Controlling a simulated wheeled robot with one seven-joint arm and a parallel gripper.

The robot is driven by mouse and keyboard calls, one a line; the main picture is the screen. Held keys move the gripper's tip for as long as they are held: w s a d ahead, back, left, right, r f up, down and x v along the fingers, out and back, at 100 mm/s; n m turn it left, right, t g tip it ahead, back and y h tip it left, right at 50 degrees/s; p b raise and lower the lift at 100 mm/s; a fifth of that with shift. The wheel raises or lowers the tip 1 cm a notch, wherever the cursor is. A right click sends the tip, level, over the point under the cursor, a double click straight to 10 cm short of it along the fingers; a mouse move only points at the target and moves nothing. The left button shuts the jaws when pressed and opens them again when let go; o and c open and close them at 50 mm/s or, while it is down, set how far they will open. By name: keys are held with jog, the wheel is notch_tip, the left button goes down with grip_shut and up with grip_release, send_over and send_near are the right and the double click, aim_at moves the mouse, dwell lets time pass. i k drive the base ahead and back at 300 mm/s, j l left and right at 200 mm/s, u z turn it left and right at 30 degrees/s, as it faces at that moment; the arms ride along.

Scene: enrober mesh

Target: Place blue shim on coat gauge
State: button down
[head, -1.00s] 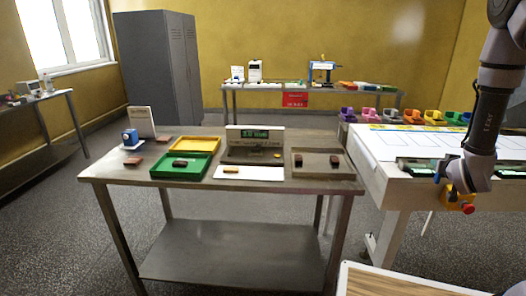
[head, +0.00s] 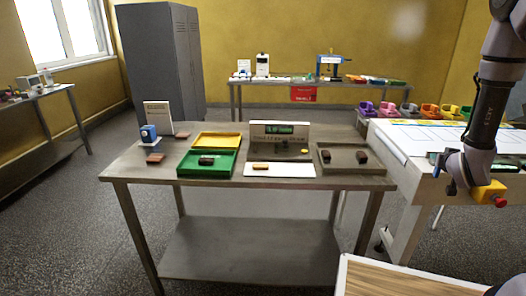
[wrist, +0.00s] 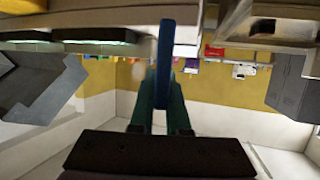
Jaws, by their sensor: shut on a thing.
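In the wrist view my gripper (wrist: 162,92) has two dark green fingers shut on the blue shim (wrist: 166,50). The shim is a thin blue strip seen edge-on, jutting past the fingertips. In the head view my arm hangs at the right edge; a small dark blue bit at its end is too small to make out.
The steel table (head: 225,180) also holds a green tray (head: 222,171), a yellow tray (head: 232,138), a brown tray (head: 340,170), a white mat (head: 290,172) and a blue device (head: 149,132). A white conveyor (head: 405,145) stands right. Grey lockers (head: 165,60) stand behind.

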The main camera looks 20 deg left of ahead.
aim_at(265, 149)
jog(key=i+l+u, duration=0.1)
jog(key=u, duration=0.35)
jog(key=i+l+u, duration=0.4)
jog(key=i+l, duration=0.45)
jog(key=i, duration=0.15)
